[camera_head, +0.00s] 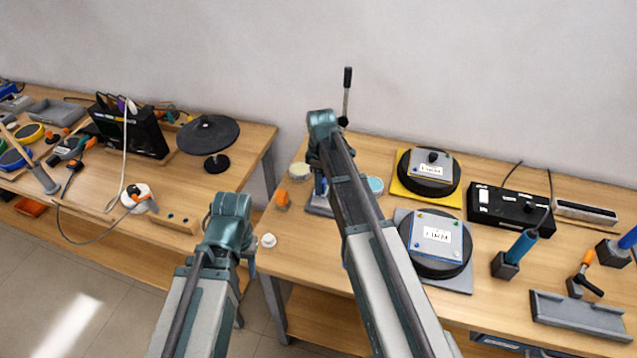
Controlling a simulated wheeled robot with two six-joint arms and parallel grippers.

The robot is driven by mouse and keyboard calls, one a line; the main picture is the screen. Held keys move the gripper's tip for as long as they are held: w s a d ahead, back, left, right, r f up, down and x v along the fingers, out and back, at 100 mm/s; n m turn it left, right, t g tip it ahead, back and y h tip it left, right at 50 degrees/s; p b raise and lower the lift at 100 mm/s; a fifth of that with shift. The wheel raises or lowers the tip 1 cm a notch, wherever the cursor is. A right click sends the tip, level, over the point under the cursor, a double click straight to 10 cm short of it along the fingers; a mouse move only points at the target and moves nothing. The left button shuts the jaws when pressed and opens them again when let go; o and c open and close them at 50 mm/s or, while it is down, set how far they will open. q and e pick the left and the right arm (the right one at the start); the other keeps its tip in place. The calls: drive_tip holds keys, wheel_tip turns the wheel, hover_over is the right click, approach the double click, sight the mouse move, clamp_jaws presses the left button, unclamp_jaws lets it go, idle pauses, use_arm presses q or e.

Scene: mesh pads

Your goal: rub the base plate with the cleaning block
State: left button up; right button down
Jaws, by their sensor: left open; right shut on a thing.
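My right arm reaches up the middle of the camera_head view and bends down over the right-hand table. Its gripper (319,186) is mostly hidden behind the arm, low over a small grey-blue plate (316,209), which looks like the base plate. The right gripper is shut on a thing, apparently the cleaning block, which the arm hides. Whether it touches the plate I cannot tell. My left gripper (248,264) is mostly hidden behind its own arm, near the gap between the tables. It is open, and I see nothing in it.
Right of my arm are two black discs with labelled tops, one on a yellow pad (399,186) and one on a grey pad (459,281). A black box (497,209) stands further right. A lever with a black handle (347,79) rises behind.

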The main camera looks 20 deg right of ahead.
drive_tip(key=shift+s+d+f, duration=0.1)
drive_tip(key=shift+s+d, duration=0.7)
drive_tip(key=shift+d, duration=0.4)
drive_tip(key=shift+s+d, duration=0.1)
drive_tip(key=shift+s+d, duration=0.45)
drive_tip(key=shift+d, duration=0.25)
drive_tip(key=shift+s+d, duration=0.4)
drive_tip(key=shift+d, duration=0.3)
drive_tip(key=shift+s+a, duration=0.25)
drive_tip(key=shift+s, duration=0.05)
drive_tip(key=shift+w+a, duration=0.1)
drive_tip(key=shift+w, duration=0.05)
drive_tip(key=shift+w+a, duration=0.45)
drive_tip(key=shift+a, duration=0.25)
drive_tip(key=shift+w+a, duration=0.45)
drive_tip(key=shift+a, duration=0.2)
